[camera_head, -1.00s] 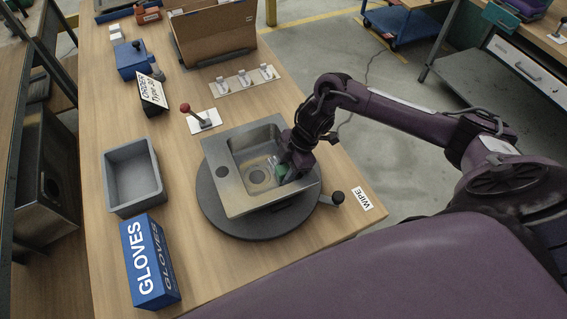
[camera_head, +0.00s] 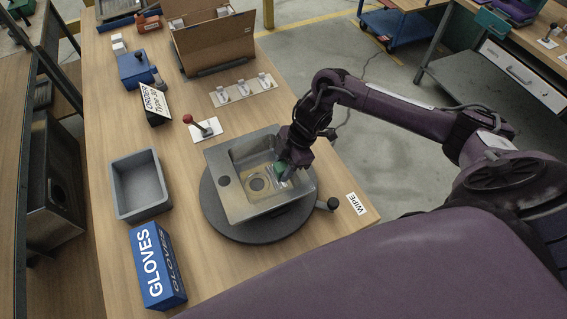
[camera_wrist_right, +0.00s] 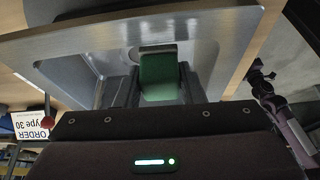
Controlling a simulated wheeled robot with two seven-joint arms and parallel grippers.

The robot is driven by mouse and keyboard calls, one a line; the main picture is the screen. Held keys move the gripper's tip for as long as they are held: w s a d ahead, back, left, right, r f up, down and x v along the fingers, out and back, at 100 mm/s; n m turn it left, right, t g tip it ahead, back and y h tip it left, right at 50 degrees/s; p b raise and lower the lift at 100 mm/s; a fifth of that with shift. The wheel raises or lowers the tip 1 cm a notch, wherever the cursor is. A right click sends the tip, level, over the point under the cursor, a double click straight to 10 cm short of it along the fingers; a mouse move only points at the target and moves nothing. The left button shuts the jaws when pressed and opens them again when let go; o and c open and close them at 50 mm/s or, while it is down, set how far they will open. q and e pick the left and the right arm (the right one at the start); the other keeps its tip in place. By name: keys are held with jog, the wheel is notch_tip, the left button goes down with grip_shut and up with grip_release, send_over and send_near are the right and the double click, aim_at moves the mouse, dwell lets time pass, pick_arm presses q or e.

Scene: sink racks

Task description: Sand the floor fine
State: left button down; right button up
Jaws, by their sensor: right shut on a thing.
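A steel sink (camera_head: 236,207) sits on a round dark turntable (camera_head: 214,222). Its basin floor (camera_head: 262,194) has a round drain (camera_head: 257,184), with a brownish tint and pale marks around it. My right gripper (camera_head: 284,167) reaches into the right side of the basin, shut on a green block (camera_head: 281,169). In the wrist view the green block (camera_wrist_right: 158,72) stands between the two fingers, inside the sink (camera_wrist_right: 215,30). Whether the block touches the floor cannot be told; its lower end is hidden. My left gripper is not in view.
A lever with a black knob (camera_head: 333,203) sticks out right of the turntable, near a WIPE label (camera_head: 356,203). A grey bin (camera_head: 140,187) and a GLOVES box (camera_head: 157,268) stand left. A red-knobbed lever (camera_head: 203,128) and a plate with several switches (camera_head: 244,89) are behind.

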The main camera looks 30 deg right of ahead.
notch_tip(320, 180, up, 3)
jog(key=p, duration=0.3)
dwell(0.5)
notch_tip(320, 180, up, 11)
jog(key=p, duration=0.5)
notch_tip(320, 180, down, 5)
jog(key=b, duration=0.5)
jog(key=shift+d+r, duration=0.1)
jog(key=shift+r, duration=0.1)
